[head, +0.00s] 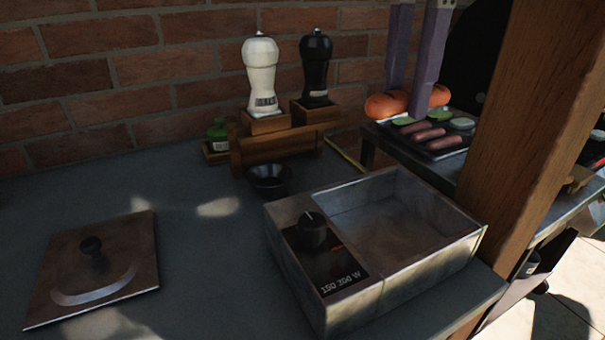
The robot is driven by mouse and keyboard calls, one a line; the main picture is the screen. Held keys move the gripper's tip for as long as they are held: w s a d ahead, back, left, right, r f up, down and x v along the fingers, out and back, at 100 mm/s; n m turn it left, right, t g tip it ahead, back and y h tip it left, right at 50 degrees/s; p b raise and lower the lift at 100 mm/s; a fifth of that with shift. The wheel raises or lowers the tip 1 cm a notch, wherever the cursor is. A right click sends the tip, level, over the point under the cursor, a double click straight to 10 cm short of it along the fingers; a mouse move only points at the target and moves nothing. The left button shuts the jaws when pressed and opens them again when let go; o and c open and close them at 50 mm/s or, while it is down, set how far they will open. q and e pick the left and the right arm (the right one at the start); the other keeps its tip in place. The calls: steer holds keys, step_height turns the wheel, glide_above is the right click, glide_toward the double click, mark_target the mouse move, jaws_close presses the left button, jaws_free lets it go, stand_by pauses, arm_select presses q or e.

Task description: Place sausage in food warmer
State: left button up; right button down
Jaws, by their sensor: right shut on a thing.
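The food warmer (292,270) is an open metal box with a black dial on its left part and an empty-looking basin (390,222) on the right. It stands at the front right of the grey table. An orange-brown sausage (384,106) is held between the purple fingers of my right gripper (411,102), behind the warmer near its back right. The fingers hide the middle of the sausage. It appears raised above the side shelf. My left gripper is not in view.
A wooden post (535,120) stands right of the warmer. Behind it, a tray (457,150) holds thin sausages and green slices. A metal lid (128,255) lies at left. White (261,75) and black (316,70) mills stand on a wooden rack by a small dark bowl (268,182).

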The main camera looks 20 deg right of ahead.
steer(key=b, duration=0.1)
glide_above(377, 240)
step_height(377, 240, down, 14)
steer(key=shift+s+r, duration=0.1)
steer(key=shift+r, duration=0.1)
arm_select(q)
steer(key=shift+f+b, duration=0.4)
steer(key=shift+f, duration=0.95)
arm_select(e)
steer(key=shift+f, duration=2.15)
steer(key=shift+f, duration=0.1)
steer(key=c, duration=0.6)
jaws_free()
steer(key=shift+r, duration=0.3)
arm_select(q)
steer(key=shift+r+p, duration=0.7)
arm_select(e)
step_height(377, 240, up, 12)
steer(key=shift+f, duration=0.15)
